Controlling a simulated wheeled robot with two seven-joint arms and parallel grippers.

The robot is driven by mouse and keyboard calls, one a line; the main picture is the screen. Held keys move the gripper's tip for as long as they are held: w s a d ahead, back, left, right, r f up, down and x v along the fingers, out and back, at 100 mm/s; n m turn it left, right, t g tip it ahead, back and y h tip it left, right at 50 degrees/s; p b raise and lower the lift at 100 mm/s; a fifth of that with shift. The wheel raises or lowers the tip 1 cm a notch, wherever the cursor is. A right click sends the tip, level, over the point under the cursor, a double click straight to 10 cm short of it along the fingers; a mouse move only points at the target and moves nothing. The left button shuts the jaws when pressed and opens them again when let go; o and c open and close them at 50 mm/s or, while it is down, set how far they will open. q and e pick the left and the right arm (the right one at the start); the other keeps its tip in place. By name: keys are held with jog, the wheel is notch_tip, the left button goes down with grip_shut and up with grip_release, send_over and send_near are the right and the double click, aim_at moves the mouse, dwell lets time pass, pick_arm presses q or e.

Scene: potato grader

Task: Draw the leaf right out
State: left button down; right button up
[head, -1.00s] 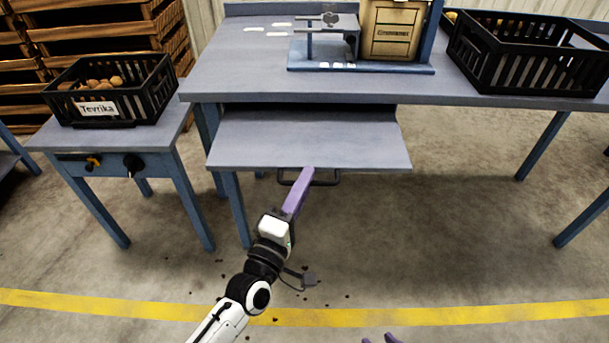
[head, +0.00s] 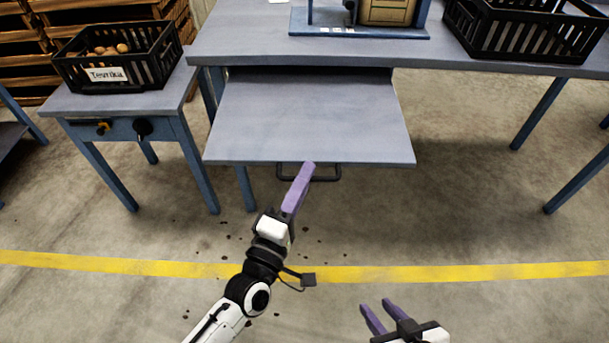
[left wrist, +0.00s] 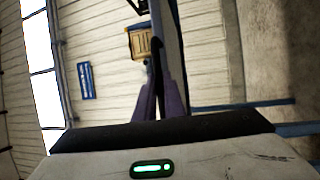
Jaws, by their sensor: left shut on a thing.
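The leaf (head: 308,118) is a flat grey-blue board that sticks out from under the work table's top. A dark bar handle (head: 325,178) hangs below its front edge. My left gripper (head: 306,170) has its purple fingers at the left part of this handle and is shut on it. My right gripper (head: 383,305) is at the bottom of the head view, fingers apart, empty and away from the leaf.
The work table (head: 300,45) carries a blue stand (head: 360,32) and a black crate (head: 520,40). On the left, a side table (head: 120,100) bears a black crate labelled Tevrika (head: 150,72). The floor before the leaf is open, with a yellow line (head: 420,273) and scattered dark bits.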

pick_arm(q)
jog(key=c, duration=1.8)
grip_release()
jog(key=shift+s+r, duration=0.2)
jog(key=shift+c, duration=0.2)
jog(key=shift+f, duration=0.15)
jog(key=p+v, duration=0.1)
jog(key=v, duration=0.9)
jog(key=shift+s, duration=0.1)
